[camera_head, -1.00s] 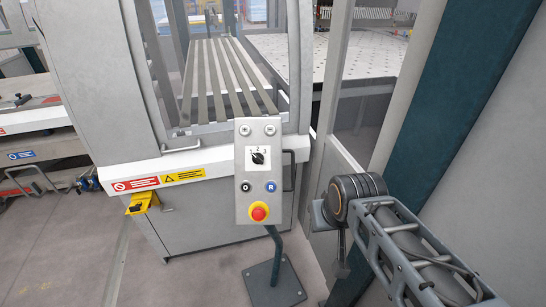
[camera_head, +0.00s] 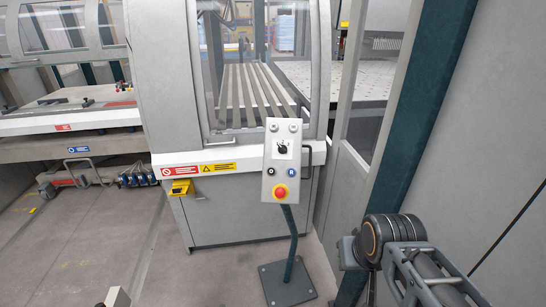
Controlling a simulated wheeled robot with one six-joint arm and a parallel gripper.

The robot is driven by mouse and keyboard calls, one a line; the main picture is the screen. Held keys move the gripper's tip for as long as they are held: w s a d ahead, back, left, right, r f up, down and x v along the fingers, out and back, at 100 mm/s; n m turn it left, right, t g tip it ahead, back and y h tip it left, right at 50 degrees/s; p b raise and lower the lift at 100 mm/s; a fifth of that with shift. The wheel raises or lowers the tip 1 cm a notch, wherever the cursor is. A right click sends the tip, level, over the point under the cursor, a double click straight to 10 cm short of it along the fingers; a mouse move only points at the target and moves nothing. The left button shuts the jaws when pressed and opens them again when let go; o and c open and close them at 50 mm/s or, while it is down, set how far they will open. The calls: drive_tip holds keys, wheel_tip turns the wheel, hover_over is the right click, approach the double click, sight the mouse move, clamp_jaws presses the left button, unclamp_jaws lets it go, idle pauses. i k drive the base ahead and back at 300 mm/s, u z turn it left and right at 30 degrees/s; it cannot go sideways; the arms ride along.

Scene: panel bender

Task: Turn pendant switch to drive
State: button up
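The pendant (camera_head: 269,189) is a grey panel on a dark bent post, facing me near the middle of the head view. Its black rotary switch (camera_head: 282,147) sits on a white label in the upper half; the pointer's exact position is too small to tell. Below it are a black button marked O (camera_head: 271,171), a blue button marked R (camera_head: 291,173) and a red emergency stop (camera_head: 280,193) on yellow. My arm shows at the lower right, well apart from the pendant. My gripper's fingers are not visible.
The pendant's post stands on a square dark base plate (camera_head: 287,281) on the floor. Behind it is the grey machine housing (camera_head: 235,215) with warning labels and a slatted table (camera_head: 240,92). A dark teal column (camera_head: 418,120) stands at the right. Open floor (camera_head: 90,240) lies at left.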

sight(282, 149)
drive_tip(key=u, duration=0.35)
drive_tip(key=i, duration=1)
